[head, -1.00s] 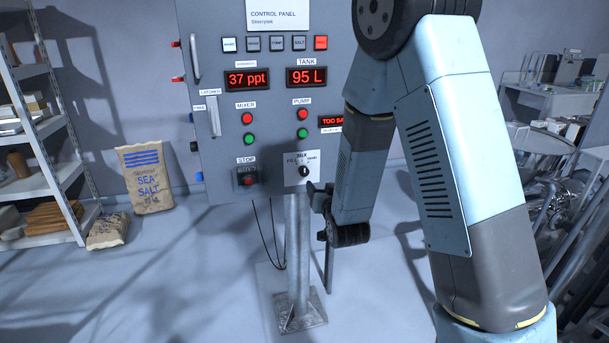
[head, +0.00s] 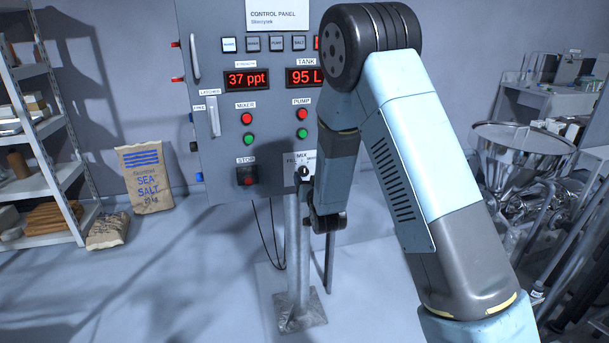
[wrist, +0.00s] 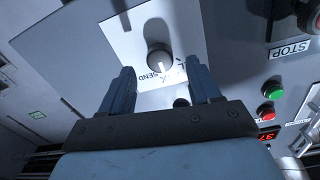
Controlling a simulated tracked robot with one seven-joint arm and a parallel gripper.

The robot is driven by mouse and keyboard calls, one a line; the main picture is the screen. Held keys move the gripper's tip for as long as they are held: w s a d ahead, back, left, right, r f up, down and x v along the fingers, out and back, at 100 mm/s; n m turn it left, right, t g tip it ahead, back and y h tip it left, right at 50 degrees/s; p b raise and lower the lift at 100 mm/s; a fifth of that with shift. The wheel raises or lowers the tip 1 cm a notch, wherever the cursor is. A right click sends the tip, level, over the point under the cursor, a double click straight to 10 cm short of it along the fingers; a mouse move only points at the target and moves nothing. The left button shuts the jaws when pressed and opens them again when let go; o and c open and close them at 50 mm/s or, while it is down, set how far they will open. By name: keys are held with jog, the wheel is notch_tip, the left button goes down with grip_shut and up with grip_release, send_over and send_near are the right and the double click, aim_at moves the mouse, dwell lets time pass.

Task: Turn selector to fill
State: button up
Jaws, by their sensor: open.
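The selector is a small dark round knob (head: 303,173) on a white plate (head: 290,160) low on the control panel, right of the STOP button. In the wrist view, the knob (wrist: 158,57) has a white pointer mark directed toward the plate's lettering, near SEND.
The control panel (head: 222,130) stands on a metal post (head: 298,240). The red STOP button (head: 247,176) and the green mixer button (head: 249,139) are close by. A shelf (head: 45,130) and salt sack (head: 146,178) stand left, a metal hopper (head: 515,145) right.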

aim_at(305, 172)
jog(key=shift+x, duration=1.85)
jog(key=c, duration=1)
